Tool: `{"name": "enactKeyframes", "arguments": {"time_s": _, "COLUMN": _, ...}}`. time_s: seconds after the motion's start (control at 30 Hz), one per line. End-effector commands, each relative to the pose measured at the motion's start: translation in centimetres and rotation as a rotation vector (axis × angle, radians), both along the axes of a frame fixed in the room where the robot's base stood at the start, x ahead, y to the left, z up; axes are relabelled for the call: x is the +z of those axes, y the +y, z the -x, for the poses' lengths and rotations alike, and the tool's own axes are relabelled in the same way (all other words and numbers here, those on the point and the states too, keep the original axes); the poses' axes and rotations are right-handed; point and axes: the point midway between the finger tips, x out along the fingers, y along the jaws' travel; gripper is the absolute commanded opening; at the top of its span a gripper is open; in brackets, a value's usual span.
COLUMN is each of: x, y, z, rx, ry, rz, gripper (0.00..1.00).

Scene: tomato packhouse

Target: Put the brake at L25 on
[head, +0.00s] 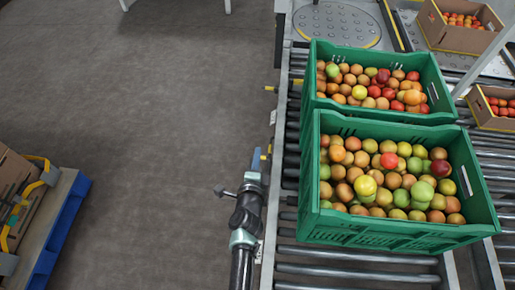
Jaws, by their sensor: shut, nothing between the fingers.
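My gripper (257,160) is at the left side of the roller conveyor, at the end of my dark arm. Its bluish fingers look shut and empty. A small yellow lever (265,155) on the conveyor's side rail shows right beside the fingertips; I cannot tell whether they touch. Another yellow lever (270,88) sticks out to the left farther up the rail. White labels are on the rail, one by the upper lever (273,117) and one low by my arm (259,251). Their writing is too small to read, so I cannot tell which brake is L25.
Two green crates (380,238) of mixed tomatoes stand on the conveyor rollers (350,270). Cardboard boxes (455,45) of red tomatoes are at the upper right. A blue pallet (62,228) with cartons stands at the lower left. The grey floor (150,120) between is clear.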

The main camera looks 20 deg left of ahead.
Motion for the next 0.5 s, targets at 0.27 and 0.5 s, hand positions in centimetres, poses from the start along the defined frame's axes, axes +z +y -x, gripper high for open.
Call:
{"name": "enactKeyframes", "arguments": {"time_s": 0.27, "x": 2.5, "y": -0.4, "z": 1.4, "rx": -0.001, "ry": 0.001, "rz": -0.002, "gripper": 0.0}}
{"name": "enactKeyframes", "arguments": {"time_s": 0.5, "x": 2.6, "y": -0.4, "z": 1.5, "rx": 0.0, "ry": 0.0, "rz": -0.001, "gripper": 0.0}}
